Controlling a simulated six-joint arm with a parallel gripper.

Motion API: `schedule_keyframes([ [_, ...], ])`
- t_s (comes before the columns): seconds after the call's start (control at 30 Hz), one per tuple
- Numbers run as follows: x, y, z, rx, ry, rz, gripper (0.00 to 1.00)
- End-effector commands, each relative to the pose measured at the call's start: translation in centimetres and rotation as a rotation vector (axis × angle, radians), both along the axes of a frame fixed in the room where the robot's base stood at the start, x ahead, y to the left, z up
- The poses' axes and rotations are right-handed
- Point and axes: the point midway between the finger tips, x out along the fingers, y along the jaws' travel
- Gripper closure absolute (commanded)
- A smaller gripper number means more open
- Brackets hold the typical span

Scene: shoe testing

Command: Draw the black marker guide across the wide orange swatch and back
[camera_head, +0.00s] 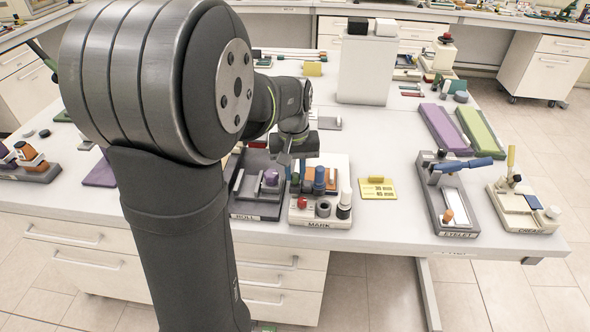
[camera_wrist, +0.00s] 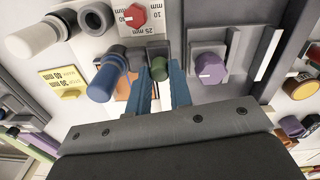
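The marking station (camera_head: 310,223), labelled MARK, stands on the table's front half. An orange swatch (camera_head: 331,184) lies on it, partly hidden behind a blue cylinder (camera_head: 319,180); in the wrist view the blue cylinder (camera_wrist: 107,76) also covers much of it. A black piece with a white top (camera_head: 344,205) stands at the station's front right corner; I cannot tell whether it is the marker guide. My gripper (camera_wrist: 162,88) points down over the station's left side, its blue fingers apart. A green knob (camera_wrist: 158,67) appears in the gap between them, with no clear contact.
The ROLL station (camera_head: 245,208) with a purple knob (camera_wrist: 210,68) is close on the left. A red knob (camera_head: 302,202) and grey ring (camera_head: 322,208) stand at the front. A yellow card (camera_head: 377,188) lies to the right, with bare table before the EYELET station (camera_head: 447,215).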

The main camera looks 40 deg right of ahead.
Motion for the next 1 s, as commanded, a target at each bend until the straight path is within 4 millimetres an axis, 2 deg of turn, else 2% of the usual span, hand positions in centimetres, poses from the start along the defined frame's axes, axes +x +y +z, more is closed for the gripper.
schedule_keyframes([
  [0.03, 0.0, 0.0, 0.0, 0.000, 0.000, 0.000, 0.94],
  [0.07, 0.0, 0.0, 0.0, 0.000, 0.000, 0.000, 1.00],
  [0.37, 0.7, -0.7, 0.0, 0.000, 0.000, 0.001, 1.00],
  [0.8, 7.1, -7.2, 0.0, -0.002, -0.002, 0.000, 1.00],
  [1.0, 9.5, -9.5, 0.1, -0.002, -0.002, -0.001, 1.00],
])
